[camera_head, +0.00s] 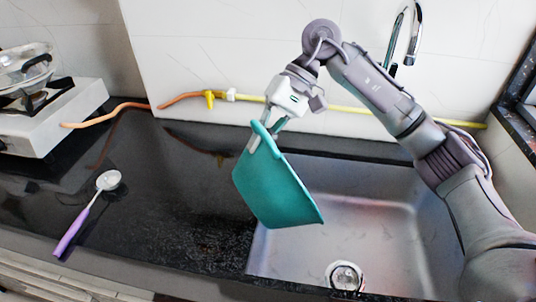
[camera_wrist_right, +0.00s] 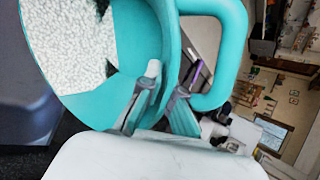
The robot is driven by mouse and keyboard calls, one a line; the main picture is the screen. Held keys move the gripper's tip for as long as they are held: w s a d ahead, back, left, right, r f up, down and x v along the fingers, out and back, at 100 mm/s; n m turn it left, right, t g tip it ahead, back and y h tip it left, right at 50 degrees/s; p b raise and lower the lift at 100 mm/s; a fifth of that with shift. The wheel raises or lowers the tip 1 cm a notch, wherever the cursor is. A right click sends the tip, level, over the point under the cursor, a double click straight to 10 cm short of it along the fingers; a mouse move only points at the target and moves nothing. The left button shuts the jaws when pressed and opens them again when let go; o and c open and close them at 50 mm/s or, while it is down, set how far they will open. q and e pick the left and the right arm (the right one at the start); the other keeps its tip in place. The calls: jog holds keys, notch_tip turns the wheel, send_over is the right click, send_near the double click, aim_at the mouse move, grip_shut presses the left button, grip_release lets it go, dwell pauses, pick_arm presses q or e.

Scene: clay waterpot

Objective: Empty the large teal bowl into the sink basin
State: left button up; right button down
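The large teal bowl (camera_head: 270,185) hangs steeply tilted in the air, over the left edge of the sink basin (camera_head: 380,235). My right gripper (camera_head: 267,137) is shut on the bowl at its upper edge, near the handle. In the right wrist view the bowl (camera_wrist_right: 100,100) fills the left half, with the gripper's fingers (camera_wrist_right: 158,105) on its wall beside the looped handle (camera_wrist_right: 238,45). White granular contents (camera_wrist_right: 70,45) show inside the bowl there. The head view shows mostly the bowl's outer side. No grains are visible in the basin. My left gripper is not in view.
A ladle with a purple handle (camera_head: 75,230) lies on the black counter (camera_head: 165,200) at left. A white stove (camera_head: 50,120) stands at far left. An orange and yellow hose (camera_head: 365,110) runs along the wall. The faucet (camera_head: 415,35) rises behind my right arm.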

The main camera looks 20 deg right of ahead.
jog(key=shift+w+d+r+y+b, duration=0.15)
jog(key=shift+d+r+y+b, duration=0.2)
jog(key=shift+d+b, duration=0.2)
jog(key=shift+d, duration=0.1)
dwell(0.8)
jog(key=shift+w+d+r+g+y+p, duration=0.2)
jog(key=shift+d+y+p, duration=0.35)
jog(key=shift+p, duration=1.9)
jog(key=shift+w+d+r+g+y+p, duration=0.15)
jog(key=shift+d+p, duration=0.55)
jog(key=shift+p, duration=1.75)
jog(key=shift+s, duration=0.1)
